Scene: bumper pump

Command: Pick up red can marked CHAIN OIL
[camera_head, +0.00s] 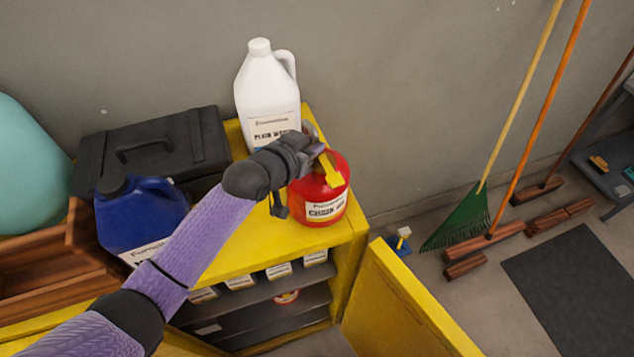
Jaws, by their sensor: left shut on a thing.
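The red can marked CHAIN OIL (322,203) stands upright at the right front corner of the yellow cabinet top (232,248). It has a yellow spout or handle piece on top and a white label facing front. My left gripper (318,160) reaches over from the left and is shut on the upper part of the red can. The gripper and wrist hide part of the can's top, so the exact grip point is unclear. My right gripper is not in view.
A white jug (266,85) stands close behind the gripper. A blue jug (140,212) and a black toolbox (150,145) are to the left. The open yellow cabinet door (405,300) juts out at the right front. Brooms (470,215) lean at the right wall.

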